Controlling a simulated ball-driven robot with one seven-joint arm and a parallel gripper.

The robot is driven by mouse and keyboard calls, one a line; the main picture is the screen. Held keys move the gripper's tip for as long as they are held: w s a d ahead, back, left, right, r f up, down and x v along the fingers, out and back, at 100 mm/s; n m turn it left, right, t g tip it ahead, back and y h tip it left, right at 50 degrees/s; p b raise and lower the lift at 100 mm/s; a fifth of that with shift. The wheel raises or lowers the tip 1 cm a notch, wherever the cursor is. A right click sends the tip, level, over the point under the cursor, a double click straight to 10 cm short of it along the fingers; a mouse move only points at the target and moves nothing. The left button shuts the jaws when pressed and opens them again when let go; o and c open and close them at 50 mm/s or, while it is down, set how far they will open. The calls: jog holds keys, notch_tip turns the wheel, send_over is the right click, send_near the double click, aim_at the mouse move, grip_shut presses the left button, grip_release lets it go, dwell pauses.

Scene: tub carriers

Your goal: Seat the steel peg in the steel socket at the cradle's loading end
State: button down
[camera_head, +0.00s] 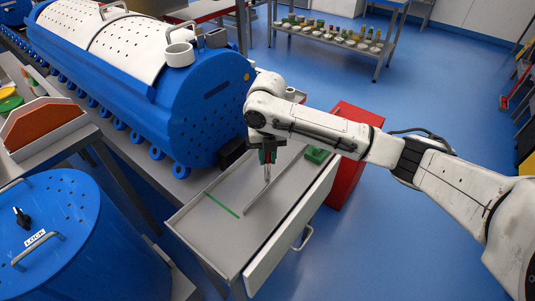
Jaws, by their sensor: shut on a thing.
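My gripper (267,158) points down over an open grey tray or drawer, shut on a slim silvery peg (267,173). The peg hangs roughly upright below the fingers. I cannot tell whether its lower tip touches the tray. The large blue perforated tub (205,112) lies on its side to the left of my gripper, with white covers on top. I cannot make out the steel socket; the tub's near end and a dark block (232,152) beside it are close to my wrist.
The open tray (190,218) has a green stripe (222,204) and a thin grey strip across it. A green block (316,154) sits at its far end by a red cabinet (350,150). A second blue tub (80,235) stands lower left.

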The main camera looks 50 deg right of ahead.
jog(key=shift+f, duration=0.15)
jog(key=c, duration=1)
grip_release()
